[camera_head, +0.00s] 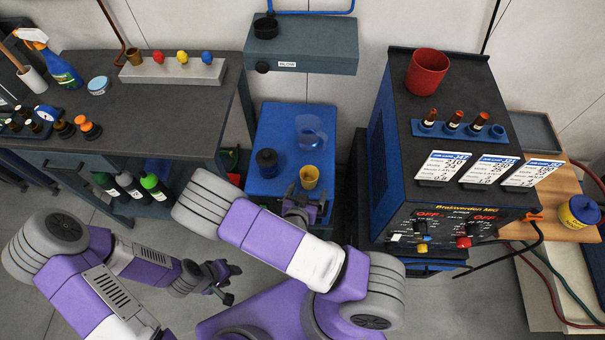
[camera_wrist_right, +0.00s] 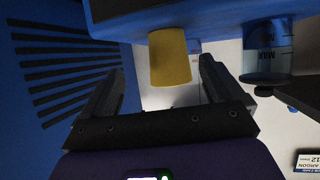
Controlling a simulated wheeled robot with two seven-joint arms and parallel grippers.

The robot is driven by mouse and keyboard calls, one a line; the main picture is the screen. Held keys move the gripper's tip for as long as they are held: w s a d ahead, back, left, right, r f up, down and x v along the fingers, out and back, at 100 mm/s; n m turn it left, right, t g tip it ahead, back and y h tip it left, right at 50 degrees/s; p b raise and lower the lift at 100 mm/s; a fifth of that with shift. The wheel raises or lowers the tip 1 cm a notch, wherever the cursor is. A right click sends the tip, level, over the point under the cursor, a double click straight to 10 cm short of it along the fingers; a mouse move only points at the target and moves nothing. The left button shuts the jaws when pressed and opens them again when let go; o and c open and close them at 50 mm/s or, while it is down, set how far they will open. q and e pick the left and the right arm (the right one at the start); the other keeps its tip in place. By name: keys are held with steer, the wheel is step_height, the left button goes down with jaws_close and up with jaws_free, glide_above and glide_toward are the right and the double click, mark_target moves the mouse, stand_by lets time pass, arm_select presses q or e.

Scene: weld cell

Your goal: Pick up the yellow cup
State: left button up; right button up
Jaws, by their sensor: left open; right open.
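The yellow cup (camera_head: 309,178) stands near the front edge of a small blue cabinet top (camera_head: 265,115). In the right wrist view the picture is upside down, and the cup (camera_wrist_right: 171,58) shows between the two fingers. My right gripper (camera_head: 298,196) is open and just in front of the cup; its fingertips are partly hidden in the head view. In the wrist view the open right gripper (camera_wrist_right: 160,80) holds nothing; I cannot tell whether a finger touches the cup. My left gripper (camera_head: 229,283) is open and empty, low over the floor, away from the cup.
A workbench (camera_head: 150,115) is at left. A tall welding machine (camera_head: 455,135) with a red cup (camera_head: 427,72) is close at right.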

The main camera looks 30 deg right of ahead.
mark_target(311, 171)
steer(key=shift+w+r+t+h, duration=0.3)
steer(key=shift+w+r+t, duration=0.1)
steer(key=shift+w+r, duration=0.1)
steer(key=shift+w+d+r, duration=0.1)
steer(key=shift+w+d, duration=0.1)
steer(key=shift+w, duration=0.1)
steer(key=b+x, duration=0.2)
steer(key=x, duration=0.4)
steer(key=shift+w, duration=0.15)
steer(key=shift+w+d, duration=0.25)
steer(key=shift+w, duration=0.05)
steer(key=shift+c, duration=0.2)
steer(key=c, duration=1)
